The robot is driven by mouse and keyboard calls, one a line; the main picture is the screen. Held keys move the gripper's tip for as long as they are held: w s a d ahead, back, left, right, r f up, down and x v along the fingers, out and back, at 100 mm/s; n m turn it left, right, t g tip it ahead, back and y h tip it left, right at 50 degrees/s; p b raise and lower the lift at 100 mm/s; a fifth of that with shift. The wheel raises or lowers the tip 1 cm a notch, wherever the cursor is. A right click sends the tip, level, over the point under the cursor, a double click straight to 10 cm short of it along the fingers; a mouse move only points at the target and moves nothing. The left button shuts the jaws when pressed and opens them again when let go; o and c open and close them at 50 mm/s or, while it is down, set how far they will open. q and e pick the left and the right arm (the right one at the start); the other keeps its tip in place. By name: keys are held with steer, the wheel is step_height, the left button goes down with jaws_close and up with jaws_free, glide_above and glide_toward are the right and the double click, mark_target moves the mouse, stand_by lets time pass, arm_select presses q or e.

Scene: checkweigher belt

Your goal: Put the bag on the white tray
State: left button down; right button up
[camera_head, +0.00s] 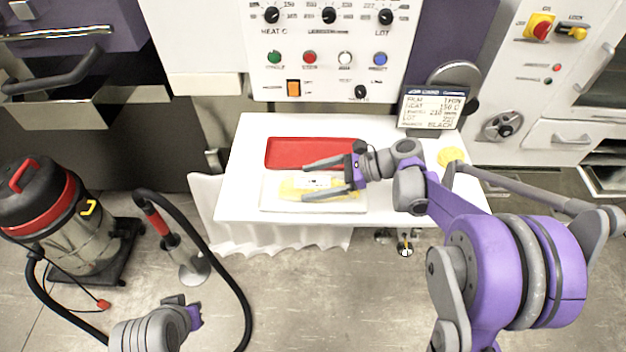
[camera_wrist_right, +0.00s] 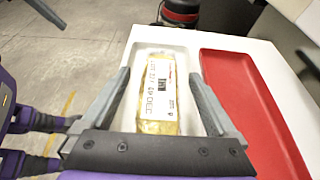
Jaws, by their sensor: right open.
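The bag (camera_head: 322,187), pale yellow with a white printed label, lies flat on the white tray (camera_head: 268,203). In the right wrist view the bag (camera_wrist_right: 157,95) lies lengthwise inside the white tray (camera_wrist_right: 187,120). My right gripper (camera_head: 304,182) is open above the tray, its fingers on either side of the bag with gaps between. The same right gripper (camera_wrist_right: 160,75) shows wide apart in the wrist view. My left gripper (camera_head: 192,314) is low at the bottom left, away from the table; its jaws cannot be made out.
An empty red tray (camera_head: 290,153) lies just behind the white tray on the white table (camera_head: 240,207). A display sign (camera_head: 432,108) and yellow disc (camera_head: 450,156) are on the right. A control panel (camera_head: 325,60) stands behind; a vacuum cleaner (camera_head: 75,225) stands left.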

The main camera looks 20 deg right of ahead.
steer(key=v, duration=1.1)
steer(key=shift+s+d+b, duration=0.2)
steer(key=shift+d+b, duration=0.2)
steer(key=shift+a, duration=0.1)
